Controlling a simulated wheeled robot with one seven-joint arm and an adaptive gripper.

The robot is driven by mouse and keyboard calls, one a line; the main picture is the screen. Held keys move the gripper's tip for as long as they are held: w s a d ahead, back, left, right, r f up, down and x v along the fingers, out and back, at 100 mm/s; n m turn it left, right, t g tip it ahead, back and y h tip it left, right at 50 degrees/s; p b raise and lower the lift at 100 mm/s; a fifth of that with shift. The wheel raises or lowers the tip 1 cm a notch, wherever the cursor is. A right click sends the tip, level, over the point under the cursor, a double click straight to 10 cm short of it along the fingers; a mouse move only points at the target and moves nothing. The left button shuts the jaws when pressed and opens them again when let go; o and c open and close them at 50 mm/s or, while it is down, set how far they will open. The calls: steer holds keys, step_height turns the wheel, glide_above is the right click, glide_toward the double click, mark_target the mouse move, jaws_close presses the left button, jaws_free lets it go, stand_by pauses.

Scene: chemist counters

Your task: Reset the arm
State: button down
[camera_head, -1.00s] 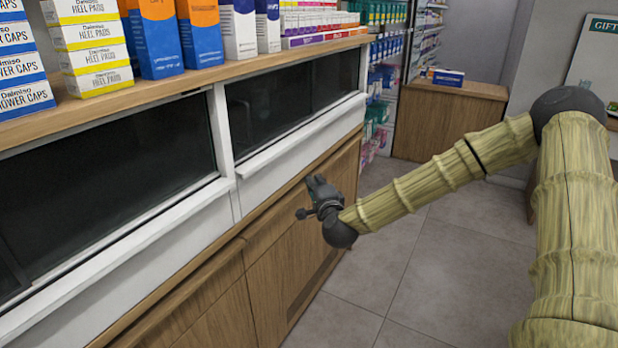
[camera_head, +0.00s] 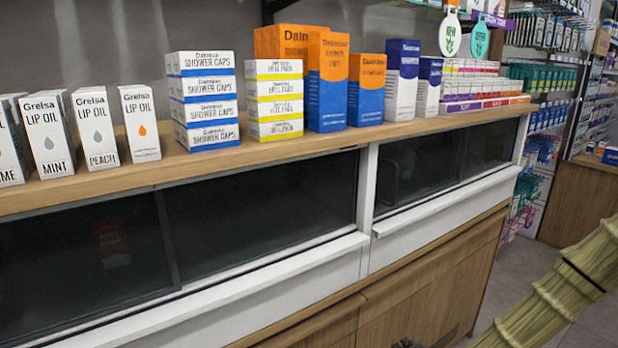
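My bamboo-textured arm (camera_head: 565,290) enters at the lower right and slopes down and left out of the bottom edge. Only a dark tip of my gripper (camera_head: 407,343) shows at the bottom edge, in front of the wooden cabinet doors. The rest of the gripper is cut off, so its opening cannot be seen. Nothing held is visible.
A long wooden counter (camera_head: 300,158) carries lip oil boxes (camera_head: 90,128), shower caps boxes (camera_head: 205,100), heel pads boxes (camera_head: 274,100) and blue-orange boxes (camera_head: 327,80). Dark glass panels (camera_head: 260,215) lie below. Hanging stock (camera_head: 550,115) and grey floor (camera_head: 510,275) are at right.

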steer(key=s+a+f+n+g, duration=0.2)
steer(key=s+f+n+g, duration=0.1)
steer(key=s+f, duration=0.45)
steer(key=s+a+f+n+g, duration=0.3)
steer(key=s+f, duration=0.3)
steer(key=s, duration=0.3)
steer(key=s+d+f+n+g, duration=0.1)
steer(key=s+f+n+g, duration=0.1)
steer(key=s, duration=0.9)
steer(key=s+d+f+n+g+h+p, duration=0.1)
steer(key=s+f+n+g, duration=0.2)
steer(key=s, duration=0.8)
steer(key=shift+d+f+n+g+p, duration=0.3)
steer(key=shift+f+g, duration=0.1)
steer(key=shift+g, duration=0.1)
